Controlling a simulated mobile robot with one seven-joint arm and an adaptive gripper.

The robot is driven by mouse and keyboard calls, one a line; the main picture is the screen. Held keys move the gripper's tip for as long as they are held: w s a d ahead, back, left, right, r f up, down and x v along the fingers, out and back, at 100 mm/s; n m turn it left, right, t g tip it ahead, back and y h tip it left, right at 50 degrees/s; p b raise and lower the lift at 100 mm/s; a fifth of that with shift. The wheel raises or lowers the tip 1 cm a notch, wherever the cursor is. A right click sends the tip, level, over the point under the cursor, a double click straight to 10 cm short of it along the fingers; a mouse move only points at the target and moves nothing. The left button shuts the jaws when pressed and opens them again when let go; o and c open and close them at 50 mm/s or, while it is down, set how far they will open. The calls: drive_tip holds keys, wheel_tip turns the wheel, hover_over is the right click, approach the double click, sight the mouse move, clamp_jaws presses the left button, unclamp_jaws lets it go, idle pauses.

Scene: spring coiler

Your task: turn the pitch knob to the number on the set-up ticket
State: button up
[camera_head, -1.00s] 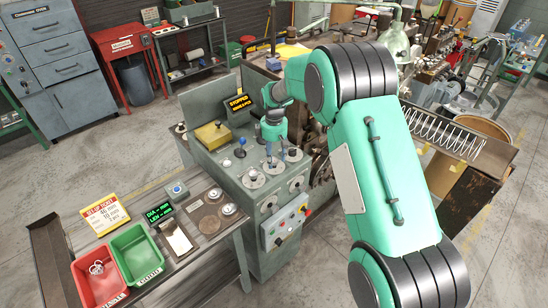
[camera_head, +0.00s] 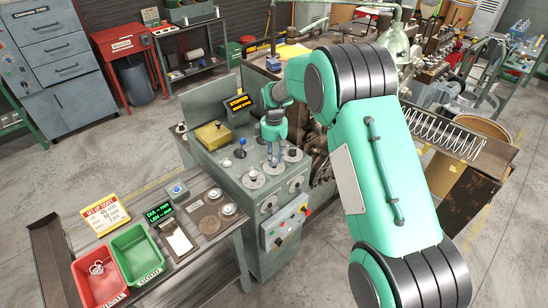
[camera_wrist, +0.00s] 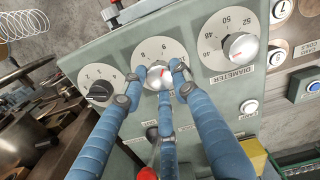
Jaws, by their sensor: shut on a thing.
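The middle dial knob (camera_wrist: 157,76), silver with a red mark, sits on a round scale (camera_wrist: 160,50) where 8 and 9 show. Its red mark points up and slightly right; its label is mostly hidden, so I cannot read it as pitch. My gripper (camera_wrist: 160,77) has its blue fingers closed around this knob. In the head view my gripper (camera_head: 272,158) reaches down onto the green panel. The yellow and white set-up ticket (camera_head: 105,214) stands on the bench at the left; its second line looks like 10 mm, in small print.
A black knob (camera_wrist: 100,92) is left of the held knob and the DIAMETER knob (camera_wrist: 241,46) is right of it, both close to my fingers. A red-tipped part (camera_wrist: 148,172) is below. Red (camera_head: 98,268) and green (camera_head: 137,249) bins are on the bench.

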sight(274, 159)
drive_tip(key=m, duration=0.5)
drive_tip(key=shift+m+p, duration=0.3)
drive_tip(key=m, duration=0.5)
drive_tip(key=shift+m, duration=0.3)
drive_tip(key=o, duration=1.1)
drive_tip(key=shift+o, duration=0.2)
drive_tip(key=shift+r, duration=0.1)
wheel_tip(274, 159, up, 12)
drive_tip(key=shift+d, duration=0.1)
